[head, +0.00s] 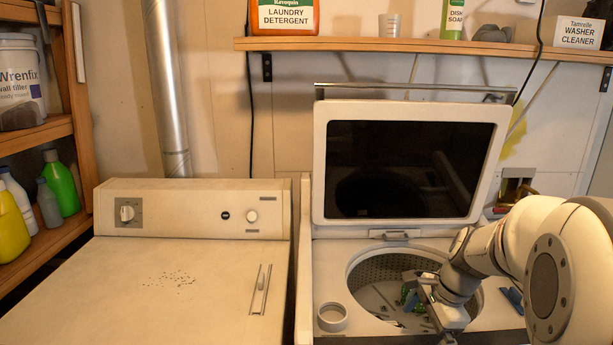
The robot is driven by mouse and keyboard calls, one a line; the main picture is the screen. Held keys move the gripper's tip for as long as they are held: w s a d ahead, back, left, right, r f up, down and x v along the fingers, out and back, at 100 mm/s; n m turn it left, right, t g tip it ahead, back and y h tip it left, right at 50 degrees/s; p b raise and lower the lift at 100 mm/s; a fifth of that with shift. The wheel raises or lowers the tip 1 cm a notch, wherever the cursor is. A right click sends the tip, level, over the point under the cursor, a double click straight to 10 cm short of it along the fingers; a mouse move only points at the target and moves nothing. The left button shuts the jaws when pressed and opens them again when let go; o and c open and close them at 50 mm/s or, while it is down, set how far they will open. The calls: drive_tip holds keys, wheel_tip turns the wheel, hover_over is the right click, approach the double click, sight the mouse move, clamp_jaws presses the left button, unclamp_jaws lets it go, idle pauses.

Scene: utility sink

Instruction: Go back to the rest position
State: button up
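My arm comes in from the right, and my gripper (418,290) points down over the open tub (368,272) of the top-loading washer. The gripper is small and partly turned away, so I cannot tell whether its fingers are open or shut. A green item (410,299) shows right by the fingers; I cannot tell whether it is held or lies in the tub behind them. Small grey pieces lie on the tub floor. My wrist hides the tub's right part.
The washer's lid (408,170) stands open behind the arm. A round cap (332,317) and a blue item (513,298) lie on the washer's top. A dryer (120,290) stands left, with a metal piece (261,290) and dark specks on it. A wooden shelf (390,45) runs above.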

drive_tip(key=s+a+n+h, duration=0.1)
drive_tip(key=s+a+n, duration=0.3)
drive_tip(key=s+n, duration=0.3)
drive_tip(key=s+a+r+n+t+h+b, duration=0.1)
drive_tip(key=s+a+n, duration=0.3)
drive_tip(key=s+n, duration=0.3)
drive_tip(key=n, duration=0.2)
drive_tip(key=shift+s+n+h+b, duration=0.2)
drive_tip(key=shift+n+h+b, duration=0.1)
drive_tip(key=shift+h, duration=0.1)
